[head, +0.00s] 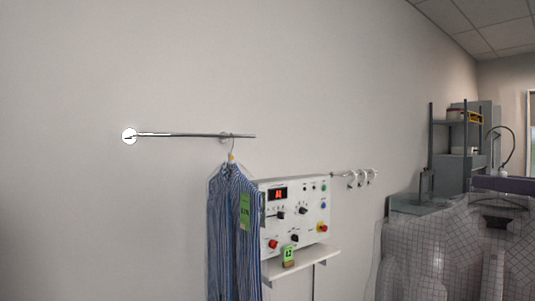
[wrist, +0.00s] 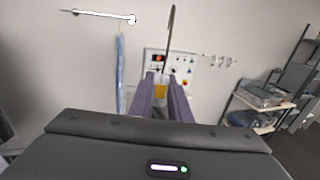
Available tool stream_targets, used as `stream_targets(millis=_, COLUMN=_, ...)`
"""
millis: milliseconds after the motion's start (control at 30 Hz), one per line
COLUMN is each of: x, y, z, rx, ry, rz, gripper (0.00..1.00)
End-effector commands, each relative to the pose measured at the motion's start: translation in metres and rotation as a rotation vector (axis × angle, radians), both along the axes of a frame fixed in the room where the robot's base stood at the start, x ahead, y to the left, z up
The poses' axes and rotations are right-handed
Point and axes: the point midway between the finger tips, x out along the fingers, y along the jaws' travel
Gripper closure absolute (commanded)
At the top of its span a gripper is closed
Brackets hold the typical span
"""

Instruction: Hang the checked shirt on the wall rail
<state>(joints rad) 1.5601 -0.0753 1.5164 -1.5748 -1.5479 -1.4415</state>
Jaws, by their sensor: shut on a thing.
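The checked shirt (head: 450,255), pale grey in a clear cover, hangs upright close to the camera at the lower right, its bottom cut off by the frame. My gripper (wrist: 161,84) has its purple fingers shut on the hanger's yellow neck piece. The hanger's hook (head: 514,140) stands up free above the fingers; it also rises in the wrist view (wrist: 171,30). The wall rail (head: 180,135) is a thin metal bar at the left, well apart from the shirt. It shows at the top left of the wrist view (wrist: 100,14).
A blue striped shirt (head: 230,225) in a clear cover with a green tag hangs near the rail's right end. A control panel (head: 300,215) sits on a small wall shelf beside it. Wall hooks (head: 362,178) and grey shelving (head: 460,150) stand farther right. The rail's left part is bare.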

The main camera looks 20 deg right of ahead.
Motion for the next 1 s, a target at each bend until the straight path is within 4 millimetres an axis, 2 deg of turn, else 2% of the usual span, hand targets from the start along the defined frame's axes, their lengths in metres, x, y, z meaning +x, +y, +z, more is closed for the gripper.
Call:
stream_targets(millis=33, x=0.013, y=-0.003, z=-0.007, rx=0.003, ry=-0.001, rz=0.0, gripper=1.0)
stream_targets(millis=300, x=0.077, y=-0.018, z=-0.049, rx=0.003, ry=0.0, rz=-0.035, gripper=1.0)
stream_targets(millis=533, x=0.132, y=-0.015, z=-0.09, rx=0.005, ry=0.001, rz=-0.046, gripper=1.0)
stream_targets(millis=767, x=0.187, y=0.005, z=-0.132, rx=0.004, ry=0.001, rz=-0.029, gripper=1.0)
stream_targets(millis=1000, x=0.24, y=0.044, z=-0.174, rx=0.004, ry=0.001, rz=0.021, gripper=1.0)
